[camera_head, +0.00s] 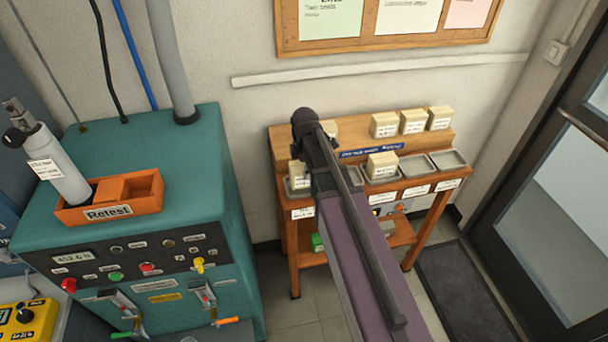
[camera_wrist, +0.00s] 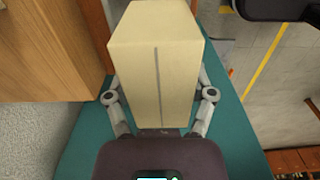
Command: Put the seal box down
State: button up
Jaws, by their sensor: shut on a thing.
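My gripper (camera_wrist: 158,85) is shut on a cream seal box (camera_wrist: 157,45), with one finger on each side of it in the wrist view. A thin dark line runs down the box's near face. In the head view my arm reaches over the wooden rack, and it hides my fingers. A cream box (camera_head: 299,174) shows just left of my wrist there, at the leftmost tray; I cannot tell whether it is the held one. Another labelled box (camera_head: 382,165) sits at a grey tray on the same level. The held box's underside is hidden.
The wooden rack (camera_head: 283,148) has several cream boxes on its top step. Two grey trays (camera_head: 414,166) (camera_head: 447,160) at its right are empty. A teal machine (camera_head: 160,135) with an orange Retest bin (camera_head: 146,204) stands at left. A dark door (camera_head: 575,190) is at right.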

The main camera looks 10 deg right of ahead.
jog(key=shift+w+f, duration=0.25)
jog(key=shift+w, duration=0.55)
jog(key=shift+s+f+b, duration=0.15)
jog(key=shift+f+b, duration=1.45)
jog(key=shift+b, duration=0.25)
jog(key=shift+f, duration=0.2)
jog(key=o, duration=1.1)
jog(key=shift+o, duration=0.2)
jog(key=shift+r, duration=0.3)
notch_tip(320, 180, up, 12)
jog(key=p, duration=1.2)
